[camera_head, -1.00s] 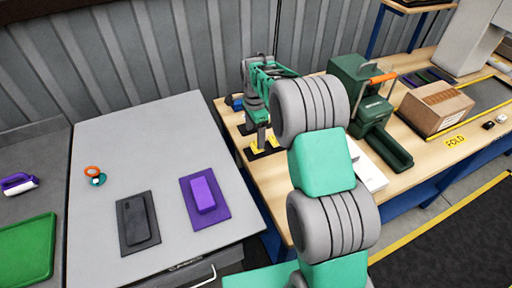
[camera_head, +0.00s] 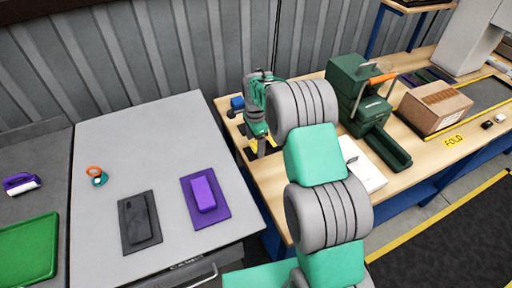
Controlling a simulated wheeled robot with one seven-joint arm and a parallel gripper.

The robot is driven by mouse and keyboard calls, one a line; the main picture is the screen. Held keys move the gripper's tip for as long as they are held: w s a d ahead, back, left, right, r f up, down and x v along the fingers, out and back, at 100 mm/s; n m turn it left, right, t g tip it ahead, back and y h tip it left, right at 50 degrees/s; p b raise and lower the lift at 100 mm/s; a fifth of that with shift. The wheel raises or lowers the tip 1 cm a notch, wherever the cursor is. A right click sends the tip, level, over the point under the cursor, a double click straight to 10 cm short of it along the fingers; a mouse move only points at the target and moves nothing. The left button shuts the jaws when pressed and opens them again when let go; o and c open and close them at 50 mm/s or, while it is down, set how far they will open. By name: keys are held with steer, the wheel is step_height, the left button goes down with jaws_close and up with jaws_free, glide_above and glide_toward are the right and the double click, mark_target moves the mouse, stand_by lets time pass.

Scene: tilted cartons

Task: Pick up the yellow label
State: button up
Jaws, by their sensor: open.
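Small yellow labels (camera_head: 251,144) lie on a dark patch at the left end of the wooden bench, partly hidden by my gripper and arm. My gripper (camera_head: 257,153) is right over this patch, pointing down, with its jaws open. My arm blocks much of the view, and I cannot tell whether the fingers touch a label.
A small blue item (camera_head: 237,102) stands left of my gripper. A green dispenser with an orange handle (camera_head: 367,105), a white box (camera_head: 362,165) and a cardboard carton (camera_head: 434,107) stand to the right. A grey table (camera_head: 120,260) with black and purple pads is left.

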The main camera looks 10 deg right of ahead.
steer(key=c, duration=1.1)
